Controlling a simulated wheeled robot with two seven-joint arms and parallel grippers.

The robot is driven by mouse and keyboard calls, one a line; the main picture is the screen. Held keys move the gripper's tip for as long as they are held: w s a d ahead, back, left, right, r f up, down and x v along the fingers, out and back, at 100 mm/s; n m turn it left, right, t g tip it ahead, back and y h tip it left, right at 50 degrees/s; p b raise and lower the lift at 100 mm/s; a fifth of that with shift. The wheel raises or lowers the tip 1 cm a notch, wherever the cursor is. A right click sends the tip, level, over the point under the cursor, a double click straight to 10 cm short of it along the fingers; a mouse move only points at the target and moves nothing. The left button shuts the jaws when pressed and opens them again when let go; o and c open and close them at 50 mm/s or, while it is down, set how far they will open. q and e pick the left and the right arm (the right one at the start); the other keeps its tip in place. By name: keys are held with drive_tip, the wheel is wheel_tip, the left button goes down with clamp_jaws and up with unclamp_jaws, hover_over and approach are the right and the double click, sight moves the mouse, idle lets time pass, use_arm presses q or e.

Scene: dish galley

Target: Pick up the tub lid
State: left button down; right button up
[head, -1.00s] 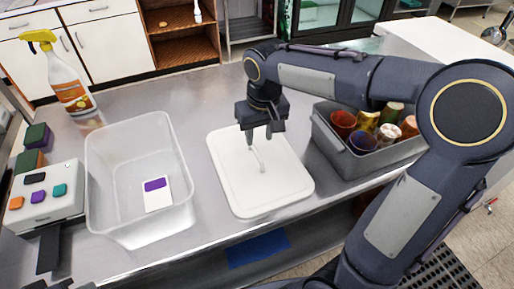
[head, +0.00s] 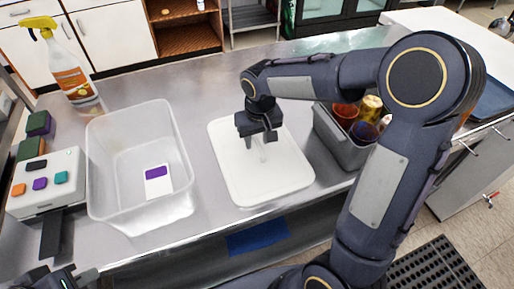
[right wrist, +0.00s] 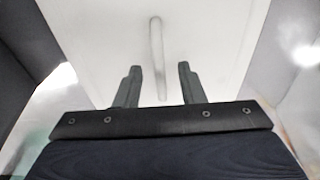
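The white tub lid (head: 240,175) lies flat on the steel counter, right of a clear empty-looking tub (head: 110,190). A thin raised handle (head: 264,153) runs along its middle. My right gripper (head: 262,139) points down over the handle and partly hides it. In the right wrist view, the two fingers (right wrist: 159,80) are apart with nothing between their tips, and the handle (right wrist: 156,45) lies in line with the gap. My left gripper (head: 58,278) shows only partly at the bottom left corner, so its opening cannot be seen.
A grey bin (head: 335,140) with several cups stands right of the lid, behind my right arm. A spray bottle (head: 65,65), a button box (head: 45,185) and sponges (head: 38,124) are at the left. The counter behind the lid is clear.

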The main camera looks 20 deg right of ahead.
clamp_jaws()
drive_tip(key=shift+r, duration=0.1)
